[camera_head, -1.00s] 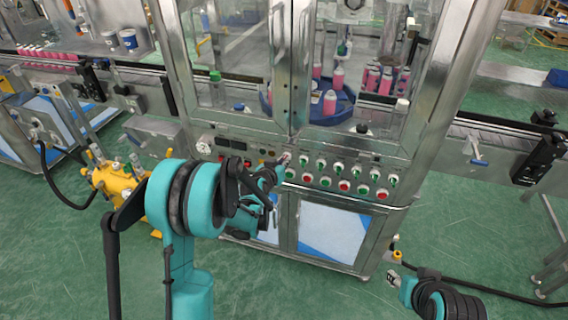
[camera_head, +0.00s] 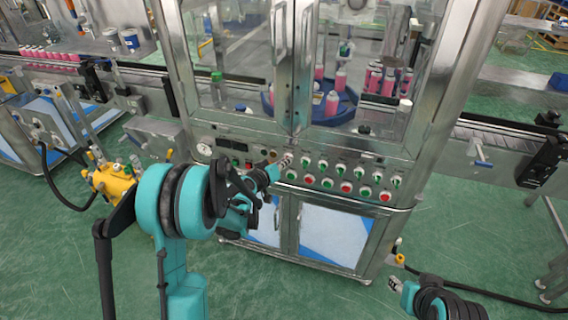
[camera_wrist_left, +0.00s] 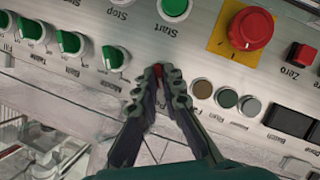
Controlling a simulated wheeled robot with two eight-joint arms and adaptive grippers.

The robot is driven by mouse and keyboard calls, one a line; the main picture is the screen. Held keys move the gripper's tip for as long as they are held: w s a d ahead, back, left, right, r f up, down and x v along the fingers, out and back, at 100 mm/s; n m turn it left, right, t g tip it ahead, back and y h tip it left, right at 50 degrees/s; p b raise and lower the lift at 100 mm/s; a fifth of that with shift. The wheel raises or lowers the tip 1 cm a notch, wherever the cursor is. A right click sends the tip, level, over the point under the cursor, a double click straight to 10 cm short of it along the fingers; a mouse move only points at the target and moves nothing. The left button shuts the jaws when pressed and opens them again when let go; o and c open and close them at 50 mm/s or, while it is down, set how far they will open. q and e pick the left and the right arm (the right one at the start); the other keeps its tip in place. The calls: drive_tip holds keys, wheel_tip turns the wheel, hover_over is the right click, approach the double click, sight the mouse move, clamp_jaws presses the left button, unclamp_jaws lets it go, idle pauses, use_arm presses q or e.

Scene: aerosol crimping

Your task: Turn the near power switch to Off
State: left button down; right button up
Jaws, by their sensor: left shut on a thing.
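The switch panel (camera_head: 330,174) runs across the front of the steel machine. My left gripper (camera_head: 284,163) is at the panel, left of the rows of green and red controls. In the left wrist view, my left gripper (camera_wrist_left: 159,74) has its fingers closed together on a small red-tipped switch (camera_wrist_left: 158,69). The fingers hide most of this switch, so its setting cannot be read. My right gripper (camera_head: 393,284) hangs low at the lower right, away from the panel; its jaws are too small to judge.
In the upside-down left wrist view, several green selector knobs (camera_wrist_left: 70,42) lie left of the fingers. A red emergency button (camera_wrist_left: 251,28) on a yellow plate and small round buttons (camera_wrist_left: 227,97) lie right. A yellow device (camera_head: 112,183) stands left on the green floor.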

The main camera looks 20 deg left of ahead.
use_arm(q)
drive_tip(key=c, duration=1.7)
unclamp_jaws()
drive_tip(key=v, duration=1.2)
